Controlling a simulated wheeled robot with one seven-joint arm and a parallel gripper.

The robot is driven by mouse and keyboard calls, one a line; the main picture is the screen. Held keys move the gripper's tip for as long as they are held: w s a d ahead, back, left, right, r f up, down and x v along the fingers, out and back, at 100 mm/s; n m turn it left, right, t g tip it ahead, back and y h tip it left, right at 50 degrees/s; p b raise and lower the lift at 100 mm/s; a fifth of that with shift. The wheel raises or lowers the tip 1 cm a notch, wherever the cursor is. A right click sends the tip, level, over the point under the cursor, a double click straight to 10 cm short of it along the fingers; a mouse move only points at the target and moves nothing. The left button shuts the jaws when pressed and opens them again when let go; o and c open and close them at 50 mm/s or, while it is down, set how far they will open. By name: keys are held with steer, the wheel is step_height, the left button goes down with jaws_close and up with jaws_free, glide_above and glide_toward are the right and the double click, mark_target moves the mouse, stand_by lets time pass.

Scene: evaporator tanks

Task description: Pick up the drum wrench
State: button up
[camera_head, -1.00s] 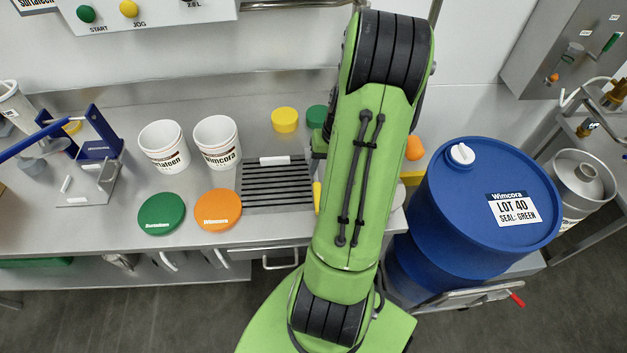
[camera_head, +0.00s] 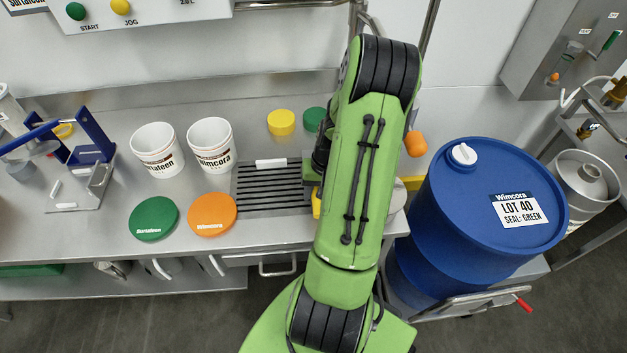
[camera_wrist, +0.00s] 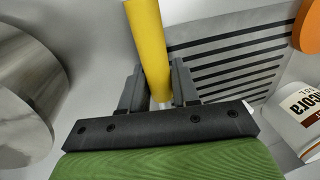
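A yellow bar (camera_wrist: 149,45), which I take for the drum wrench, runs from the top edge of the wrist view down between the two fingers of my gripper (camera_wrist: 158,75). The fingers stand close on either side of the bar, and its lower end shows in the gap. I cannot tell whether both fingers press on it. In the head view my green arm hides the gripper and most of that spot. A small yellow piece (camera_head: 316,204) shows at the arm's left edge, by the black grating; I cannot tell if it is the same thing.
A slotted grating (camera_head: 270,190), two white buckets (camera_head: 157,150) (camera_head: 210,145), and green (camera_head: 154,218) and orange (camera_head: 212,214) lids lie left of my arm. A blue drum (camera_head: 480,225) stands close at right. A metal cylinder (camera_wrist: 25,95) is left of my gripper.

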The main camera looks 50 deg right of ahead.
jaws_close()
steer(key=shift+r, duration=0.1)
